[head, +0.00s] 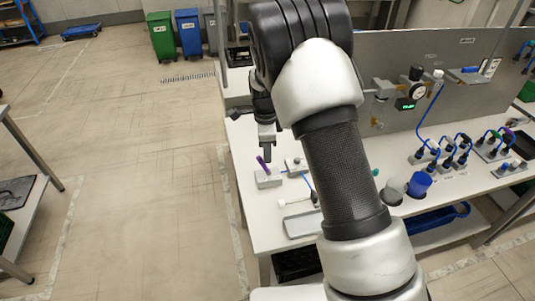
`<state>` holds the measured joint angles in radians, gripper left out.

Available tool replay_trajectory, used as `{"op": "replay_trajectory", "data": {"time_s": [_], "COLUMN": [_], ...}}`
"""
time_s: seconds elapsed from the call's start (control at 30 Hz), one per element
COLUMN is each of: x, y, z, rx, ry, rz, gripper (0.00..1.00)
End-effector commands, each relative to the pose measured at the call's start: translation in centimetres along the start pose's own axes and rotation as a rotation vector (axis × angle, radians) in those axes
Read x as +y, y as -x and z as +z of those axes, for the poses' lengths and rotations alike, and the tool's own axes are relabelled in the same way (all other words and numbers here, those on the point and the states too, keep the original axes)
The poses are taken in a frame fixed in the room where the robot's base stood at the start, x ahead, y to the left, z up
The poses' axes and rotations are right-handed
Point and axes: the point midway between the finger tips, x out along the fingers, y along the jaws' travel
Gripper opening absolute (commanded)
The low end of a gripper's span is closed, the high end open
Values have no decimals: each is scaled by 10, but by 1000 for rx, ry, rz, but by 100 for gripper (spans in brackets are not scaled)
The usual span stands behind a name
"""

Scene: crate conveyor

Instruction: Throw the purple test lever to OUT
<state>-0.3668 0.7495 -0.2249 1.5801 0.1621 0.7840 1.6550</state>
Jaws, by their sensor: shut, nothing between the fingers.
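The purple test lever (263,164) stands on a small grey block (268,181) near the left end of the white workbench. It leans a little to the left. My gripper (268,155) points down just above and beside the lever, with its fingers together and nothing held. I cannot tell from this view whether the fingertips touch the lever. The OUT marking cannot be read at this size. My arm hides the middle of the bench.
A second small block (296,164) with a blue cable sits right of the lever. A pale tray (302,224) lies nearer. A grey panel (440,75) with a gauge backs the bench. Cups and several cabled connectors stand on the right.

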Motion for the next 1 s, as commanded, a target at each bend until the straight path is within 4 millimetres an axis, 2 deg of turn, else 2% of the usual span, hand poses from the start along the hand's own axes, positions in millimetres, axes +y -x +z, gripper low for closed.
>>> {"op": "replay_trajectory", "data": {"time_s": [0.2, 0.4, 0.6, 0.77, 1.0], "x": [-4, -4, -3, -2, -2], "y": [15, 61, 96, 110, 112], "z": [-39, -32, -29, -28, -28], "rx": [2, 2, 3, 3, 4], "ry": [-5, 2, 0, 0, -1], "rz": [-2, -7, -4, -3, -1], "gripper": [0, 0, 0, 0, 0]}}
